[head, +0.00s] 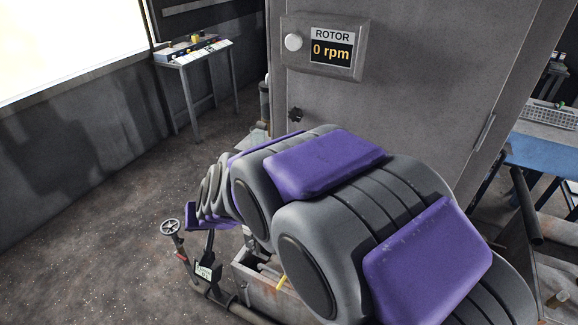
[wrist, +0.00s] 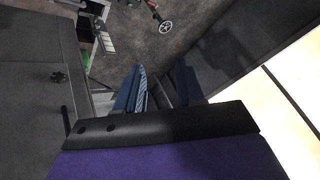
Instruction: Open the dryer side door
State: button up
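The grey dryer side door (head: 420,70) fills the upper middle of the head view. A black star-shaped knob (head: 296,115) sits low near its left edge. A bar-like handle (head: 485,131) is near its right edge. In the wrist view, a grey panel (wrist: 30,105) at the left carries a black knob (wrist: 58,77). My gripper (wrist: 160,82) shows there as two blue fingers spread apart, with nothing seen held between them. The fingers are to the right of the knob, apart from it. In the head view my grey and purple arm hides the gripper.
A ROTOR display (head: 331,48) reading 0 rpm is mounted high on the door. A handwheel (head: 170,227) stands low at left, above open floor (head: 90,245). A control desk (head: 195,52) is at the back left; a blue bench (head: 545,150) is at right.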

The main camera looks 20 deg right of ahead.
jog(key=w+d+f+m+t+h, duration=0.2)
jog(key=w+m+h, duration=0.1)
jog(key=w, duration=0.5)
jog(key=w+d+f+m+t+h, duration=0.2)
jog(key=w+t+h, duration=0.1)
jog(key=w, duration=0.5)
jog(key=s+d+f+m+g+h, duration=0.2)
jog(key=s+d+m+h, duration=0.1)
jog(key=d+h, duration=0.35)
jog(key=s+d+f+m+g+h, duration=0.2)
jog(key=d+f+h, duration=0.1)
jog(key=d+h, duration=0.3)
jog(key=shift+t+h, duration=0.25)
jog(key=shift+t, duration=0.05)
jog(key=b+x, duration=0.2)
jog(key=x, duration=1.4)
jog(key=shift+r, duration=0.1)
jog(key=shift+c, duration=0.4)
grip_shut()
jog(key=shift+r, duration=0.1)
